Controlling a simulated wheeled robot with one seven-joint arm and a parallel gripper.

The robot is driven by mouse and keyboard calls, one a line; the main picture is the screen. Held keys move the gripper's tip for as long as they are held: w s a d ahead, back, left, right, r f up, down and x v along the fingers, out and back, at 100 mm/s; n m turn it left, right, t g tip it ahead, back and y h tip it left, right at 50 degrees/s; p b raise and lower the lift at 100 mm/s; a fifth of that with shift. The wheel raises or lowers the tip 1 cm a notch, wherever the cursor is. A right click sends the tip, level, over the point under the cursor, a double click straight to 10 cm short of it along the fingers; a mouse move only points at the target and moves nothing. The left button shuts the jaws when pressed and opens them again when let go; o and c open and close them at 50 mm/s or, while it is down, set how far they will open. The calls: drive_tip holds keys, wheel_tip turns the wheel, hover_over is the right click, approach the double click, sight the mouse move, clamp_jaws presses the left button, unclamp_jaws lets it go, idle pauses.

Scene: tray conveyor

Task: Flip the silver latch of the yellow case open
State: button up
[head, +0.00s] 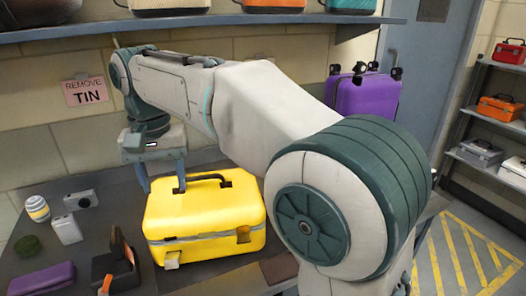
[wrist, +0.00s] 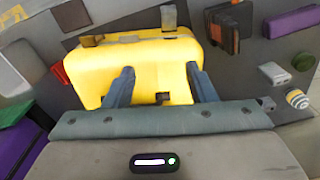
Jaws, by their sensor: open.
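The yellow case (head: 205,212) stands on the dark table, its black handle (head: 208,178) on top. Two latches show on its front: a paler one low at the left (head: 172,260), and a browner one at the right (head: 243,235). They also show at the far edge of the case in the wrist view, the paler one (wrist: 169,17) on the right and the browner one (wrist: 91,41) on the left. The paler one seems to stick out; I cannot tell surely which is silver. My gripper (wrist: 160,72) is open and empty above the back of the case, away from both latches.
A purple box (head: 42,278), a dark open holder (head: 115,262), a striped egg-like object (head: 37,208) and small grey boxes (head: 80,200) lie left of the case. A purple case (head: 362,93) stands behind my arm. A shelf (head: 200,22) hangs above. A sign (head: 90,91) reads "REMOVE TIN".

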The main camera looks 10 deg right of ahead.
drive_tip(key=s+d+r+t+p, duration=0.1)
drive_tip(key=s+d+r+p, duration=0.2)
drive_tip(key=d+p, duration=0.3)
drive_tip(key=s+d+r+t+p, duration=0.1)
drive_tip(key=s+d+r+p, duration=0.2)
drive_tip(key=d, duration=0.9)
drive_tip(key=s+p, duration=0.2)
drive_tip(key=p, duration=0.1)
drive_tip(key=s+d+f, duration=0.6)
drive_tip(key=s+f, duration=0.1)
drive_tip(key=f, duration=0.1)
drive_tip(key=shift+f+t, duration=0.15)
drive_tip(key=shift+t, duration=0.25)
